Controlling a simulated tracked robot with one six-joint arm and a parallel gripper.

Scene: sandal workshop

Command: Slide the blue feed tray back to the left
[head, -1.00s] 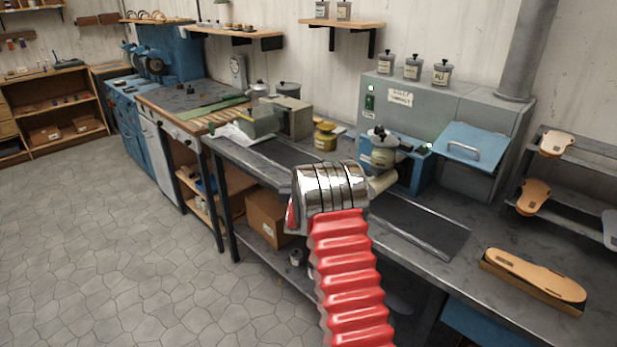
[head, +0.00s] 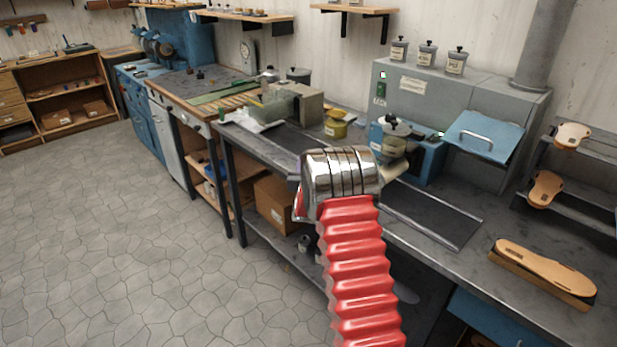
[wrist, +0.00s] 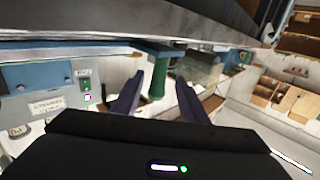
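A blue panel with a metal handle (head: 487,136) slopes at the front of the grey machine (head: 450,105) on the bench. It looks most like the feed tray, but I cannot tell for sure. A blue unit (head: 432,160) with a rounded pot stands left of it, partly behind my arm. In the head view my chrome and red arm hides my gripper. In the wrist view, which looks upside down, the two fingers of my gripper (wrist: 158,98) are apart. A green upright part (wrist: 160,74) appears between them, apparently beyond the tips. I see nothing held.
A dark belt-like strip (head: 430,215) lies on the bench. A tan sole on a block (head: 545,272) lies at the right front, below a rack with soles (head: 572,135). A yellow pot (head: 337,124) stands left of the blue unit. The floor at left is clear.

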